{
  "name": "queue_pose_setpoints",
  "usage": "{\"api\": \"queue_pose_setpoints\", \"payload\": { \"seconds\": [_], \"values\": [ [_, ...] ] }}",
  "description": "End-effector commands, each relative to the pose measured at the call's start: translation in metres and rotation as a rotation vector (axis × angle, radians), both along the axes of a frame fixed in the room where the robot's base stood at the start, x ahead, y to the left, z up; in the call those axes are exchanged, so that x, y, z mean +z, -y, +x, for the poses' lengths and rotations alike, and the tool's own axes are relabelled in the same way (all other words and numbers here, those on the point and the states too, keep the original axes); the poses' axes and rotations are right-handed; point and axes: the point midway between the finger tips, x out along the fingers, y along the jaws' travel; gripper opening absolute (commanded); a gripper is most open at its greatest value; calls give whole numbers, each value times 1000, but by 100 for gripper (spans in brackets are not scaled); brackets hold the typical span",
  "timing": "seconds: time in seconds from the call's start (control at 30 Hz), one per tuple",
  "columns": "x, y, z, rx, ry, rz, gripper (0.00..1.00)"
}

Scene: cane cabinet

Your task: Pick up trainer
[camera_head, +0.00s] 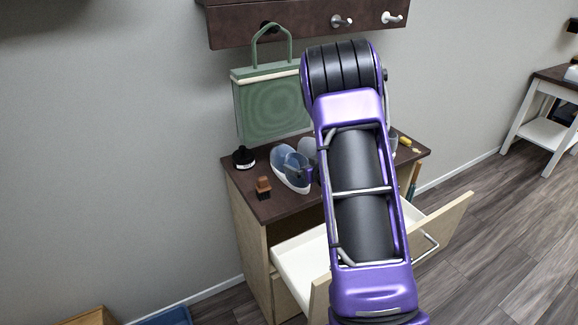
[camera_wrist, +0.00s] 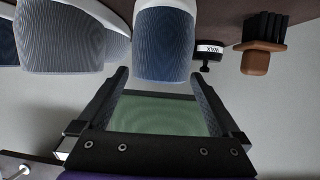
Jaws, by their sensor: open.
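A blue trainer (camera_head: 289,169) with a white sole stands on the cabinet top, left of my arm. In the wrist view the blue trainer (camera_wrist: 163,44) appears just beyond and between the fingertips of my gripper (camera_wrist: 160,79). The gripper is open, and no object shows held between its fingers. A grey-blue shoe (camera_wrist: 60,40) is beside the trainer in the wrist view, with part of another at the left edge. In the head view my arm hides part of the shoes and most of the gripper.
A brown brush (camera_head: 264,187) and black tin (camera_head: 243,158) stand left of the trainer. A green bag (camera_head: 270,105) is upright against the wall behind. The cabinet top (camera_head: 275,211) is dark; an open drawer (camera_head: 303,258) juts out below. A hook rack (camera_head: 300,24) is above.

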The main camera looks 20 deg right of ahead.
Motion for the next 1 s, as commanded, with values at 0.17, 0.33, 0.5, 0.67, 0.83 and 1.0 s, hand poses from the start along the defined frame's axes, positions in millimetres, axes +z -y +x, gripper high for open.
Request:
{"api": "queue_pose_setpoints", "payload": {
  "seconds": [0.17,0.33,0.5,0.67,0.83,1.0],
  "values": [
    [-7,-4,28,3,-1,-1,100],
    [-12,-5,41,2,-1,-2,100],
    [-13,-5,42,0,-1,-1,100],
    [-13,-5,42,0,0,-1,82],
    [-12,-5,42,0,0,-1,51],
    [-12,-5,42,0,0,-1,21]
  ]
}}
